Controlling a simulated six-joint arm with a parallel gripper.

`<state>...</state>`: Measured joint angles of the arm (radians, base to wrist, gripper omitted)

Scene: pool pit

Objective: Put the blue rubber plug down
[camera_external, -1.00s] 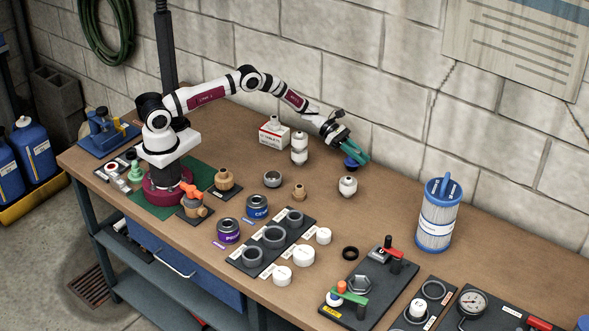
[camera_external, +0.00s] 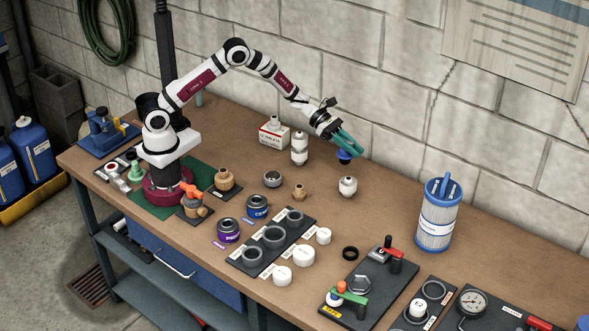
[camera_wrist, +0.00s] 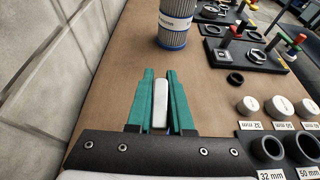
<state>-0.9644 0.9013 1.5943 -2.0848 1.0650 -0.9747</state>
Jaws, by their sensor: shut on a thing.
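My gripper (camera_external: 347,146) has teal fingers and is shut on the blue rubber plug (camera_external: 344,156). The plug shows just under the fingertips in the external view, seemingly a little above the bench; the fingers hide part of it. In the wrist view my gripper (camera_wrist: 160,90) points along the bench. A pale upright piece lies between its fingers, with a sliver of blue near their base; I cannot tell what the pale piece is.
A white fitting (camera_external: 348,187) stands on the bench close in front of the gripper. A white bottle-shaped fitting (camera_external: 299,149) and a box (camera_external: 274,134) stand to the left. A filter cartridge (camera_external: 438,215) stands to the right, with bare bench between. The block wall runs behind.

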